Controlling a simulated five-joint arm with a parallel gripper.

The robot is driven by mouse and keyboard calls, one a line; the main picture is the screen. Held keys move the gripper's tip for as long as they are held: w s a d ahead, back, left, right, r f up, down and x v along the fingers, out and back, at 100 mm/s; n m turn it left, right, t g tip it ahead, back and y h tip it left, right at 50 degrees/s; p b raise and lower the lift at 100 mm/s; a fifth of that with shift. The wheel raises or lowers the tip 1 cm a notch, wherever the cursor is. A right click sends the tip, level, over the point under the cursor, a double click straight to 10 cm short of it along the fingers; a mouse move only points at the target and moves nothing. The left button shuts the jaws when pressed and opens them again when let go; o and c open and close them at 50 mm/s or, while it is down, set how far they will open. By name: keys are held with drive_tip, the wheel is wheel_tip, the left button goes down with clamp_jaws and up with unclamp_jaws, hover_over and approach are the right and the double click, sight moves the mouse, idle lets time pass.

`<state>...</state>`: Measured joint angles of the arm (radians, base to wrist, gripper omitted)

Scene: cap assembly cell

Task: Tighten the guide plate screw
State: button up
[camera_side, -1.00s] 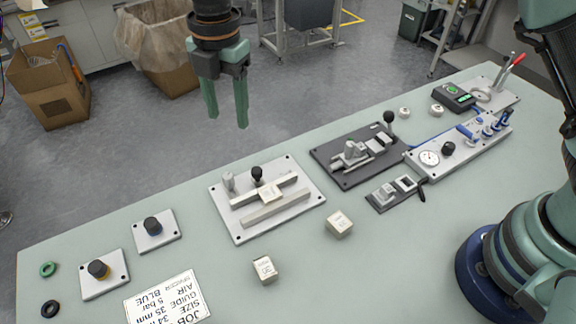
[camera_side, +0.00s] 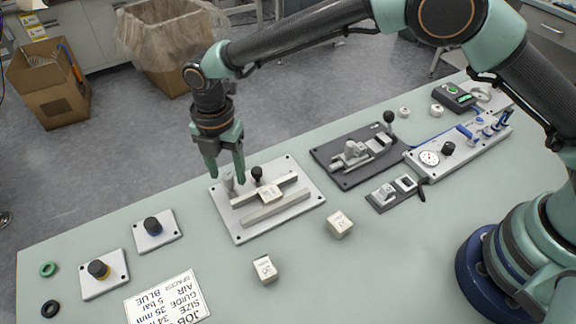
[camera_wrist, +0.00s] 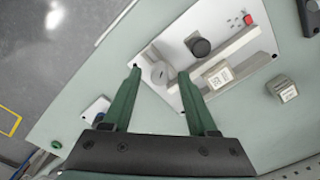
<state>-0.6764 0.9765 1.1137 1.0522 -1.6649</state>
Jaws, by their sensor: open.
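The guide plate (camera_side: 244,236) is a light grey plate with two raised rails and a beige block (camera_side: 271,193) between them. A light grey screw (camera_wrist: 160,73) with a slotted round head stands at its corner, beside a black knob (camera_wrist: 200,46). In the side view the screw (camera_side: 229,184) is partly behind a finger. My gripper (camera_side: 227,181) is open and points down at the screw. In the wrist view its green fingertips (camera_wrist: 160,72) lie on either side of the screw head, apart from it. I cannot tell whether the tips are level with the head or above it.
Two beige blocks (camera_side: 340,224) (camera_side: 265,270) stand loose in front of the plate. Two small plates with dark knobs (camera_side: 153,226) (camera_side: 98,269) lie to the left, near a job card (camera_side: 166,300). A dark clamp fixture (camera_side: 325,155) and a gauge panel (camera_side: 412,158) are to the right.

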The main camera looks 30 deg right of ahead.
drive_tip(key=shift+f, duration=0.45)
clamp_jaws()
